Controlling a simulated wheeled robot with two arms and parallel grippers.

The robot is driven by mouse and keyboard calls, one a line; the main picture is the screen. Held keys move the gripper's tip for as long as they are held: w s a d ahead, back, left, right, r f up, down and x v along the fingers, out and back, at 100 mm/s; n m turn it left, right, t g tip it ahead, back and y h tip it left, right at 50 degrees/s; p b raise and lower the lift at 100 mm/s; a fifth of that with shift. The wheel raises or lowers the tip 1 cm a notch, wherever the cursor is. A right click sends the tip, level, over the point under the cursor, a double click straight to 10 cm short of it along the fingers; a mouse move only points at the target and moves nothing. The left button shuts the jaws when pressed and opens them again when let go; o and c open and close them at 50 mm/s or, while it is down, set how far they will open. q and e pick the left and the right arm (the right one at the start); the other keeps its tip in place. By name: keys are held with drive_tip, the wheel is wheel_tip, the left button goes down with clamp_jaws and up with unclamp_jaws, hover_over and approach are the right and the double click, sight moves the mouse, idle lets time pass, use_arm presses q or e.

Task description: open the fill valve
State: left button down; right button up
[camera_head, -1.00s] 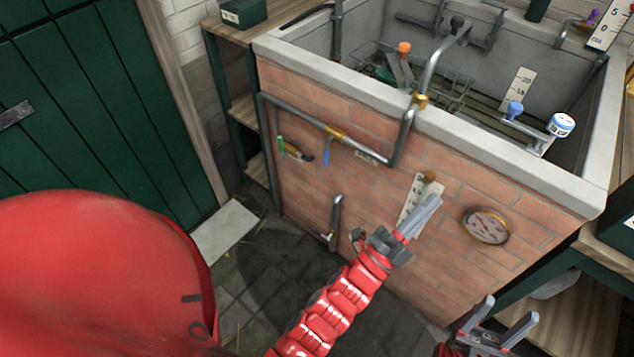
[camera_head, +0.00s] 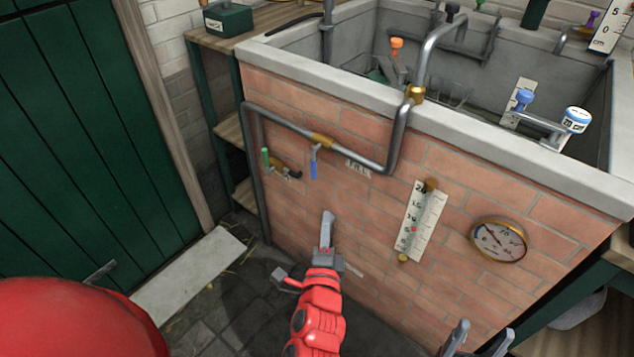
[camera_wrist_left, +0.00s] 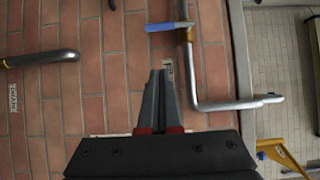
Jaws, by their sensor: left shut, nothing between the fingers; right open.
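A pipe with a brass valve (camera_head: 322,141) runs along the brick front of the trough and up over its rim. The valve's blue lever (camera_head: 314,165) hangs down, across the pipe. The blue lever also shows at the top of the left wrist view (camera_wrist_left: 168,27), crosswise to its pipe. A small label (camera_head: 358,168) beside it is too small to read. My left gripper (camera_head: 327,214) is shut and empty, below the lever and apart from it. In the left wrist view its fingertips (camera_wrist_left: 159,72) overlap the small label. My right gripper (camera_head: 478,340) is open at the bottom edge, partly cut off.
A green-handled tap (camera_head: 266,158) sits left of the blue lever. A gauge strip (camera_head: 420,222) and a round dial (camera_head: 498,240) are on the bricks to the right. The stone trough rim (camera_head: 470,135) juts out above. Shelves (camera_head: 228,130) stand at the left.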

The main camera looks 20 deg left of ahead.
use_arm(q)
drive_tip(key=shift+w, duration=0.1)
drive_tip(key=a+x, duration=0.2)
drive_tip(key=x, duration=1)
drive_tip(key=shift+a, duration=0.45)
drive_tip(key=shift+b, duration=0.4)
drive_tip(key=shift+w+a+m+b, duration=0.1)
drive_tip(key=shift+a+m+b, duration=0.05)
drive_tip(key=shift+m+b, duration=0.15)
